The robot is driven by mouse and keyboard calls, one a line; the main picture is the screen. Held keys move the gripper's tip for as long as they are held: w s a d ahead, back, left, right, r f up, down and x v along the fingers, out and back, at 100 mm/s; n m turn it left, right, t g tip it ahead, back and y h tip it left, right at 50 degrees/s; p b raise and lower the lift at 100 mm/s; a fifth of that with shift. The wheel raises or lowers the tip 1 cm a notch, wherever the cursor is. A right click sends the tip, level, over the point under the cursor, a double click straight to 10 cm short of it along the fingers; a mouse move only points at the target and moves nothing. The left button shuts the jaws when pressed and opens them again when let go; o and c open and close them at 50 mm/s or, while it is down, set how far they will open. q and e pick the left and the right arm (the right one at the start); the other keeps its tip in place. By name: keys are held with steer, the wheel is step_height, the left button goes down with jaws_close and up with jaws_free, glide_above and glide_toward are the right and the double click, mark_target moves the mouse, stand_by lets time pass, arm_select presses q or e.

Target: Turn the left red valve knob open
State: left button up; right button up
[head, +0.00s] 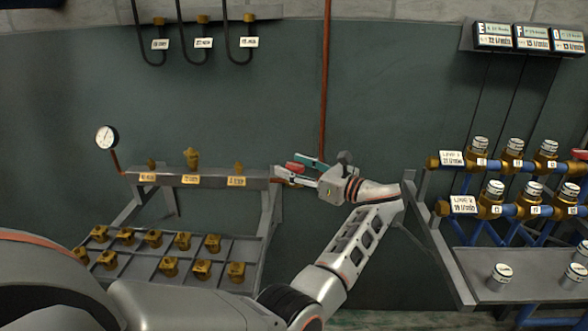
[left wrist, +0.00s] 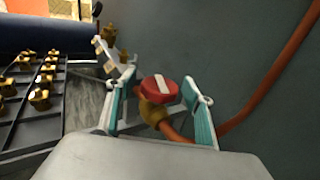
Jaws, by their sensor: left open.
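The left red valve knob (left wrist: 159,89) is round with a white bar across its top. It sits on a brass valve body (left wrist: 153,114) joined to a copper pipe. In the left wrist view it lies between the two teal-padded fingers of my left gripper (left wrist: 161,100), with a gap on both sides. In the head view the red knob (head: 295,167) shows at the right end of the grey rack's bar, beside my open left gripper (head: 300,170). The gripper partly hides the valve there. My right gripper is not in view.
A grey rack (head: 150,177) with labelled brass fittings and a tray of several brass pieces (head: 170,265) stands at left. A pressure gauge (head: 107,137) is beside it. At right, a blue-pipe manifold (head: 500,163) stands above a grey shelf (head: 535,289). The copper pipe (head: 325,80) runs up the wall.

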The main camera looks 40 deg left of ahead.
mark_target(294, 164)
arm_select(q)
step_height(294, 164, up, 10)
steer(key=shift+f, duration=0.25)
steer(key=shift+f, duration=0.15)
